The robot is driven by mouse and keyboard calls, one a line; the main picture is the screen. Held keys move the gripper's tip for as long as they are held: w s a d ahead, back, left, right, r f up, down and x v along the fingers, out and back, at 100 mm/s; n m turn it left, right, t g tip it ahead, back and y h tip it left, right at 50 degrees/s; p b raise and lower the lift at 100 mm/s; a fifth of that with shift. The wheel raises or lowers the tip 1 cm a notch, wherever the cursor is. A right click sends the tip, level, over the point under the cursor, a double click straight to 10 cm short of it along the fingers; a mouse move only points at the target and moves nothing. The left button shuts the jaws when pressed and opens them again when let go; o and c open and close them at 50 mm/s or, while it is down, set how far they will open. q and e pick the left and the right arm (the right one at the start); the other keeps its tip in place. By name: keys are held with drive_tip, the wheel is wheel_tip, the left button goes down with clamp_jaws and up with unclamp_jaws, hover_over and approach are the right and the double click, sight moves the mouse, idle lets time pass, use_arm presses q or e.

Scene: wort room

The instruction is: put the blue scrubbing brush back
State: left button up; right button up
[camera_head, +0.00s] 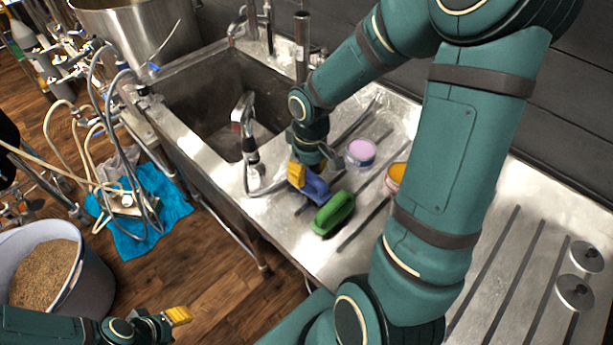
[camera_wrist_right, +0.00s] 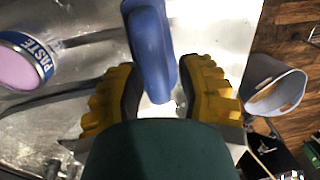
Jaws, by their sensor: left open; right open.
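The blue scrubbing brush (camera_head: 317,189) lies on the ribbed steel drainboard (camera_head: 493,243), beside a green brush (camera_head: 334,213). My right gripper (camera_head: 309,172) is low over the board at the blue brush. In the right wrist view, the blue brush (camera_wrist_right: 151,48) reaches between the two yellow fingertips of the open right gripper (camera_wrist_right: 160,92). Gaps show beside the brush, and its near end is close to the palm. My left gripper (camera_head: 178,316) is open, low at the bottom left, away from the sink; its far finger is hard to see.
A pink-topped paste tin (camera_head: 361,152) and an orange-topped tin (camera_head: 397,174) stand behind the brushes. A sink basin (camera_head: 215,100) with a hose sprayer (camera_head: 243,120) lies left. Two metal discs (camera_head: 576,292) lie right. A grain bucket (camera_head: 75,270) stands on the floor.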

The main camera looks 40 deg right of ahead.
sight(309, 173)
drive_tip(key=r, duration=0.3)
drive_tip(key=r+p, duration=0.1)
drive_tip(key=r, duration=0.2)
drive_tip(key=r+p, duration=0.1)
drive_tip(key=r, duration=0.2)
drive_tip(key=shift+w+d, duration=0.1)
drive_tip(key=shift+d, duration=0.15)
use_arm(q)
wheel_tip(309, 173, up, 2)
drive_tip(key=shift+s+r, duration=0.1)
drive_tip(key=shift+r, duration=0.15)
use_arm(e)
drive_tip(key=shift+f, duration=0.1)
